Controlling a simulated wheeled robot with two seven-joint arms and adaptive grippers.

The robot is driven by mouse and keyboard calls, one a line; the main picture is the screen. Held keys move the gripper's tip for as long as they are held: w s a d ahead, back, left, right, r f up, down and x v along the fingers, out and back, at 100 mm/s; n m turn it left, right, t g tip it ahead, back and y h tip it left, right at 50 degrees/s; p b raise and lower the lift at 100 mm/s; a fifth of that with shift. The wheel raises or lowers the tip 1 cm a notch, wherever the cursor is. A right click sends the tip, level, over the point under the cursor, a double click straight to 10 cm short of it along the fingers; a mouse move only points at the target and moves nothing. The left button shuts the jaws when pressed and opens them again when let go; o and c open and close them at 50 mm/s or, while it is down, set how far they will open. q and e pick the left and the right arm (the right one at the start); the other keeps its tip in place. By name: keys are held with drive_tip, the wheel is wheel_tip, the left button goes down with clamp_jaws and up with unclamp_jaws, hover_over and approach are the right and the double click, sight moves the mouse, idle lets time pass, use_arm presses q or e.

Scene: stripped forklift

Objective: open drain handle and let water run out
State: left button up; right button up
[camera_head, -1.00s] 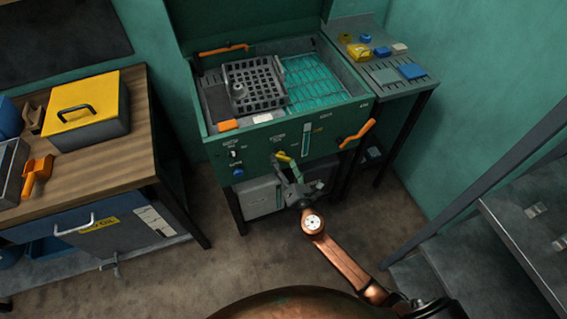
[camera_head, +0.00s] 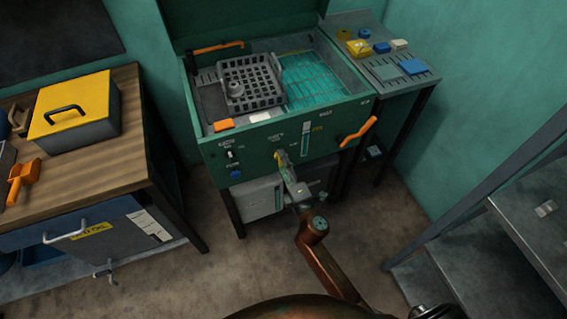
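The green parts washer (camera_head: 335,148) stands in the middle with its lid up and teal water (camera_head: 305,80) in its basin. A small yellow handle (camera_head: 279,163), which looks like the drain handle, shows on the front panel, partly hidden by my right gripper. My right gripper (camera_head: 284,163) reaches up from below right and is at the handle, seemingly touching it. Its fingers are too small and covered to tell whether they are closed on it. The drain outlet and any running water cannot be made out. My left gripper is not in view.
A grey container (camera_head: 259,198) sits under the washer. An orange handle (camera_head: 357,133) sticks out at the front right. A wooden workbench (camera_head: 85,165) with a yellow-lidded box (camera_head: 72,105) is at left. Grey metal steps (camera_head: 510,225) are at right.

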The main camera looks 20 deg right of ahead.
drive_tip(key=shift+m, duration=0.3)
idle(0.4)
drive_tip(key=o, duration=1.2)
drive_tip(key=shift+c, duration=0.2)
drive_tip(key=s, duration=1.2)
drive_tip(key=shift+d, duration=0.2)
drive_tip(key=shift+f, duration=0.1)
